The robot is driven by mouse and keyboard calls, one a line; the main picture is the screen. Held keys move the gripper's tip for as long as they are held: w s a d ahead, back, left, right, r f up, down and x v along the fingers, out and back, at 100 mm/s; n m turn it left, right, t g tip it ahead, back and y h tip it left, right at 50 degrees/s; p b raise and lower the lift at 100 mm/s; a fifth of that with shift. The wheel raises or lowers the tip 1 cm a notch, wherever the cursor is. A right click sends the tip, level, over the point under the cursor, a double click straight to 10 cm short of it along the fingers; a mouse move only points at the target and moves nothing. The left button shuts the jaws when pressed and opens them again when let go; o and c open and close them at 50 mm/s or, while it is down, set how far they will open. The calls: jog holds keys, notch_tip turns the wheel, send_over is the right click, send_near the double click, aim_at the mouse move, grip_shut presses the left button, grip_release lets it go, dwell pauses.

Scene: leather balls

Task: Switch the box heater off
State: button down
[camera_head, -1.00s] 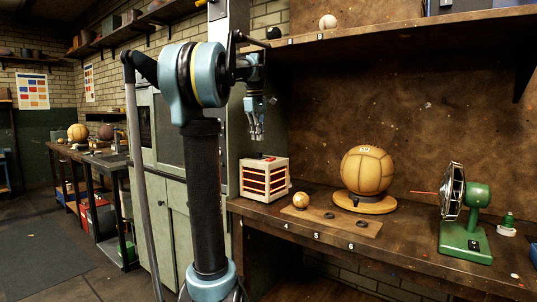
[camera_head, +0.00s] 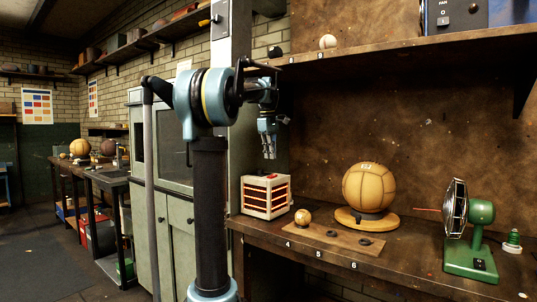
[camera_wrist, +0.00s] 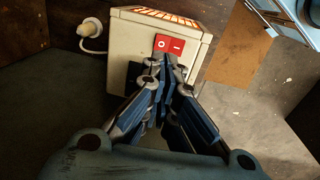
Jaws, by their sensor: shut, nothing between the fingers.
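The box heater (camera_head: 265,196) is a cream box with glowing orange slots, standing at the left end of the workbench. In the wrist view its casing (camera_wrist: 130,42) shows a red rocker switch (camera_wrist: 169,44) marked O and I. I cannot tell which side of the switch is pressed. My gripper (camera_head: 269,155) points down above the heater. In the wrist view my gripper (camera_wrist: 167,64) is shut and empty, its fingertips just below the switch in the picture. I cannot tell whether they touch the heater. The fingers hide part of the casing below the switch.
A small ball (camera_head: 302,217) rests on a wooden board right of the heater. A large leather ball (camera_head: 369,187) sits on a round stand, and a green fan (camera_head: 472,225) stands farther right. A shelf (camera_head: 400,43) runs above. A plug and cable (camera_wrist: 90,30) sit beside the heater.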

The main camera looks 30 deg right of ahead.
aim_at(272, 176)
jog(key=f, duration=0.6)
jog(key=shift+w+d+f, duration=0.2)
jog(key=shift+d+f, duration=0.15)
jog(key=shift+a, duration=0.1)
